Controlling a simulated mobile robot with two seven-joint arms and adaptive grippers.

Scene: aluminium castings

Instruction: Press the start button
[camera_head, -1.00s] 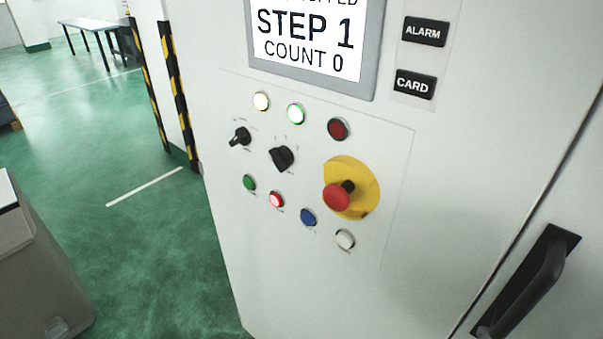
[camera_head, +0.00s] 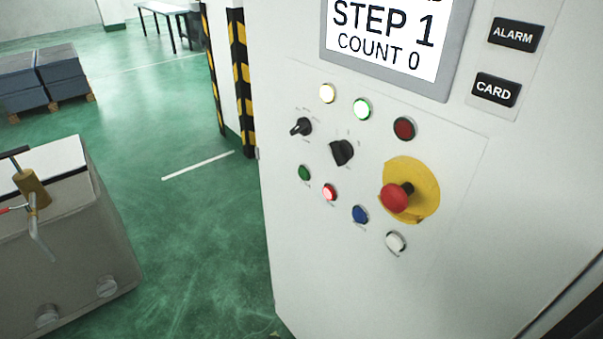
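A white control cabinet (camera_head: 330,265) fills the right half of the head view. Its panel has a lower row of push buttons: a green button (camera_head: 305,173), a lit red button (camera_head: 329,192), a blue button (camera_head: 360,214) and a white button (camera_head: 396,242). I cannot read which one is labelled start. A red emergency stop (camera_head: 395,198) sits on a yellow plate at right. Above are a pale lit lamp (camera_head: 327,93), a lit green-rimmed lamp (camera_head: 362,109) and a dark red lamp (camera_head: 404,128). The screen (camera_head: 385,40) reads STEP 1, COUNT 0. Neither gripper shows.
Two black selector knobs (camera_head: 342,152) sit between lamps and buttons. A grey machine (camera_head: 75,255) with a brass-coloured fitting stands at left. A striped post (camera_head: 241,85) is beside the cabinet. Green floor (camera_head: 195,240) lies clear between. Grey-blue stacked crates (camera_head: 65,68) stand far left.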

